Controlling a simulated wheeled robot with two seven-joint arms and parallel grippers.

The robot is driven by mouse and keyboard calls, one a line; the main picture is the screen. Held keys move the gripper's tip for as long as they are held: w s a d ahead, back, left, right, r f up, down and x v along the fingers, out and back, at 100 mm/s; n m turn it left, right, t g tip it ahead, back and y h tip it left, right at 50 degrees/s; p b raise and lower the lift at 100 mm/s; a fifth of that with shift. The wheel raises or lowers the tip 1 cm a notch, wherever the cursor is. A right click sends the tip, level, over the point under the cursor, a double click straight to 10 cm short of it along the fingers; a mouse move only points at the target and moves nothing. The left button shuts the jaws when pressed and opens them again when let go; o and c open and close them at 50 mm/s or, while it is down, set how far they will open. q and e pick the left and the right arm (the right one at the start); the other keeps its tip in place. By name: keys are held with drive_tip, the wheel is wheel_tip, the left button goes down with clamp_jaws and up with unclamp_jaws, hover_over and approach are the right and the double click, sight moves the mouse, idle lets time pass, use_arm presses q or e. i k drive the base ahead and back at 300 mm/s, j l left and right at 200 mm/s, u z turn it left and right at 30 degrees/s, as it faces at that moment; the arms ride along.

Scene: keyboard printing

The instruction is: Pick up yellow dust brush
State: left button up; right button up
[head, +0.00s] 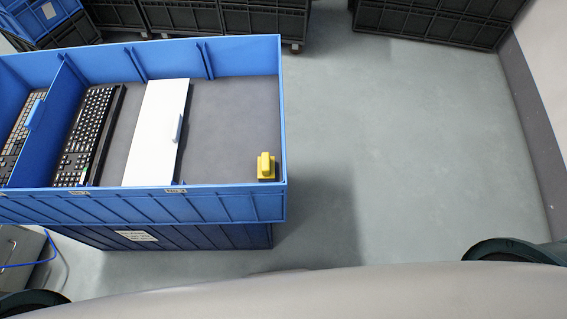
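The yellow dust brush (266,167) is small and blocky. It lies in the near right corner of the blue crate (150,205), close to the near and right walls. Bare dark crate floor (235,120) surrounds its left and far sides. Neither of my grippers shows in the head view.
In the crate, a white panel (155,130) with a light blue handle and a black keyboard (88,135) lie left of the brush. A blue divider (50,125) separates another keyboard (18,135). Dark crates (430,22) stand behind. Grey floor (400,150) at right is clear.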

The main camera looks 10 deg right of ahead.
sight(266, 163)
drive_tip(key=z, duration=1.65)
drive_tip(key=k+j, duration=0.15)
drive_tip(key=k, duration=0.3)
drive_tip(key=k+j, duration=0.2)
drive_tip(key=k, duration=0.25)
